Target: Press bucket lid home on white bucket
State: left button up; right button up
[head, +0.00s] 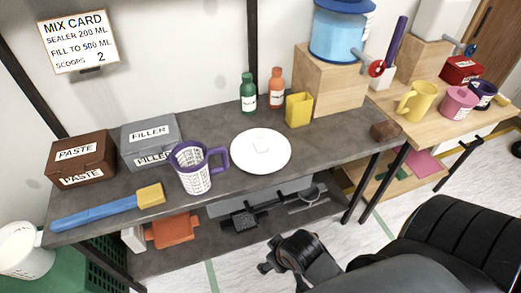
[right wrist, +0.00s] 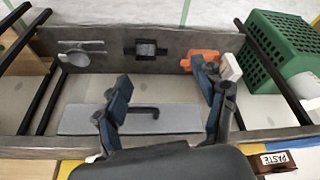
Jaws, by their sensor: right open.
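The white bucket (head: 25,252) stands at the far lower left in the head view, cut off by the picture edge, beside the green crate (head: 75,262). Its top looks white; I cannot tell whether a lid is on it or how it sits. Part of a white round container, apparently the bucket, shows at the right edge of the right wrist view (right wrist: 305,84). My right gripper (head: 271,254) is in front of the table, far to the right of the bucket. In the right wrist view the right gripper (right wrist: 168,92) is open and empty. My left gripper is not seen.
The grey table (head: 300,160) holds a paste box (head: 84,158), filler box (head: 150,142), purple-handled cup (head: 193,172), white plate (head: 248,160) and blue-handled brush (head: 100,209). An orange item (head: 172,231) and dark tools lie on the shelf below. Floor shows in front.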

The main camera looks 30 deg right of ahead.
jog(key=w+d+r+m+t, duration=0.1)
jog(key=w+d+r+t, duration=0.2)
jog(key=w+r, duration=0.2)
jog(key=m+t+h, duration=0.3)
jog(key=t+h, duration=0.1)
jog(key=t, duration=0.3)
send_near(261, 145)
jog(key=shift+y, duration=0.4)
jog(key=x, duration=0.4)
jog(key=shift+d+f, duration=0.1)
jog(key=shift+d, duration=0.25)
jog(key=shift+w+d+p, duration=0.1)
jog(key=shift+w+p, duration=0.3)
jog(key=shift+p, duration=0.05)
jog(key=x, duration=0.4)
jog(key=shift+w, duration=0.25)
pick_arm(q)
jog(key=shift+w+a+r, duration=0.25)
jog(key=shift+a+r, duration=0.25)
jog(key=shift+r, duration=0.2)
pick_arm(e)
jog(key=c, duration=1.3)
